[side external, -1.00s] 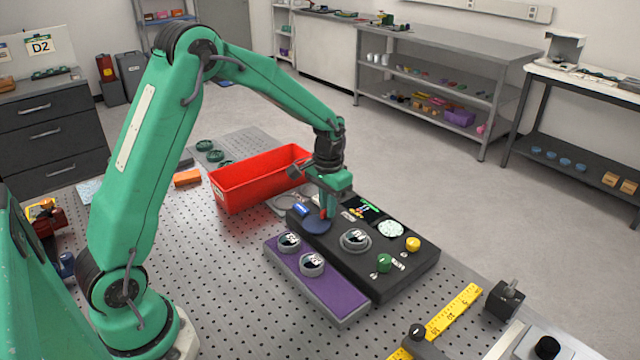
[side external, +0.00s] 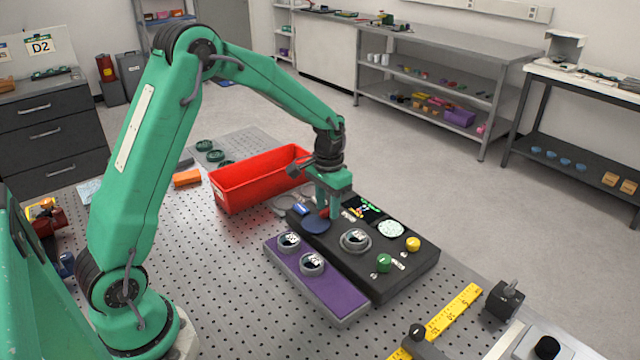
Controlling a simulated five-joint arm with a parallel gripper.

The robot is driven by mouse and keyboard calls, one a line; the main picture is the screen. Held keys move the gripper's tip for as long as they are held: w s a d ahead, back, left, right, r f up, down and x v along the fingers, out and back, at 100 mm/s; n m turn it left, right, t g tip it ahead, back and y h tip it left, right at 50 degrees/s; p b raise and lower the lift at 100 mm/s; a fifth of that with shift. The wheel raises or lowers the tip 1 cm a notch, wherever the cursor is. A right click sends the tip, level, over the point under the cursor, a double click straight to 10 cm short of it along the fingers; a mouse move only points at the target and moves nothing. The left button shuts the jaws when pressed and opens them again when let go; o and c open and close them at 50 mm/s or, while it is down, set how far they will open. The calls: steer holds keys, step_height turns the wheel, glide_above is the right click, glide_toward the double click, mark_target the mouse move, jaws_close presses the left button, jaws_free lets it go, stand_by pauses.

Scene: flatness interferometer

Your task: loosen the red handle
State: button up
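The black interferometer box (side external: 408,280) lies on the perforated table, with a dark blue disc (side external: 317,225) near its back left end. A small part of the red handle (side external: 325,213) shows just above that disc. My gripper (side external: 332,212) points down at the handle, its fingers right beside or around it. The fingers hide most of the handle, and I cannot tell whether they are closed on it.
A purple-topped tray (side external: 340,296) with two round parts stands along the box's front. A yellow knob (side external: 413,244), a green knob (side external: 384,263) and a ringed part (side external: 355,240) sit on the box. A red bin (side external: 250,184) stands behind my gripper.

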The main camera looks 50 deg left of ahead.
mark_target(328, 209)
step_height(328, 209, up, 7)
steer(key=shift+r, duration=0.35)
stand_by(0.5)
steer(key=s+d+r+t, duration=0.3)
steer(key=s+d+r, duration=0.1)
steer(key=s+r, duration=0.65)
steer(key=s+d+t, duration=0.2)
steer(key=s, duration=1.1)
steer(key=shift+s+f+t, duration=0.2)
steer(key=shift+s+t, duration=0.1)
